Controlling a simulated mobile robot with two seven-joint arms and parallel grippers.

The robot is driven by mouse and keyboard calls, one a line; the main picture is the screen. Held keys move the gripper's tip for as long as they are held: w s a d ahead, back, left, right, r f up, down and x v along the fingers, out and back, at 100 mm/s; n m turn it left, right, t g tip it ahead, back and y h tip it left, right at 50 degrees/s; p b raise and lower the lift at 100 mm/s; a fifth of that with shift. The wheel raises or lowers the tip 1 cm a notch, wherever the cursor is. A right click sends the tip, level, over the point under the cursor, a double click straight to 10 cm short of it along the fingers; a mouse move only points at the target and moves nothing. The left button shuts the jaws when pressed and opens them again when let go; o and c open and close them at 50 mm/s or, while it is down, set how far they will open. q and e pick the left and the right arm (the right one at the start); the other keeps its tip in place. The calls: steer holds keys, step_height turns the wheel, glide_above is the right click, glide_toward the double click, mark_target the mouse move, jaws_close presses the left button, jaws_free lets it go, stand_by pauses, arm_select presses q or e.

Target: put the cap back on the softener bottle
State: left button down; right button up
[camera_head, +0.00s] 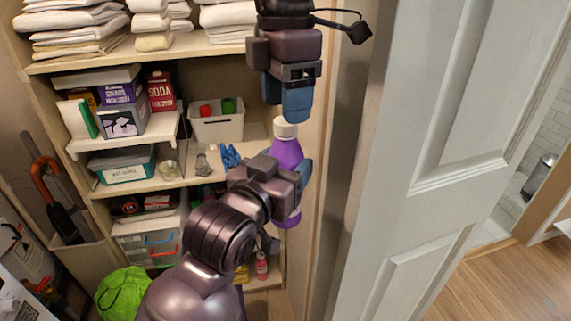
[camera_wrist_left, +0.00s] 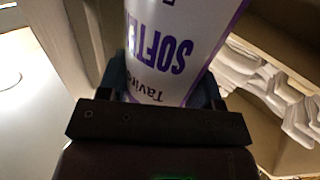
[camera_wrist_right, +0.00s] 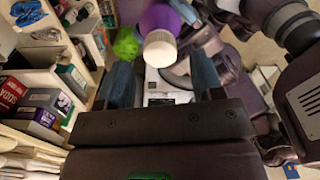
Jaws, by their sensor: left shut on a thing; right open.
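The purple softener bottle (camera_head: 287,153) stands roughly upright in the air in front of the shelves. My left gripper (camera_head: 293,183) is shut around its body. In the left wrist view its white label (camera_wrist_left: 180,45) shows between the fingers. The white cap (camera_head: 284,128) is at the bottle's top; it also shows in the right wrist view (camera_wrist_right: 160,48). I cannot tell whether it is fully seated. My right gripper (camera_head: 293,116) points down just above the cap. Its fingers are open and spread apart in the right wrist view, with nothing between their pads.
Shelves on the left hold folded towels (camera_head: 75,30), a soda box (camera_head: 161,91), a white bin (camera_head: 216,121) and several other boxes. A white panelled door (camera_head: 440,130) stands close on the right. A green bag (camera_head: 122,292) lies low at the left.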

steer(key=shift+r, duration=0.85)
steer(key=shift+c, duration=0.3)
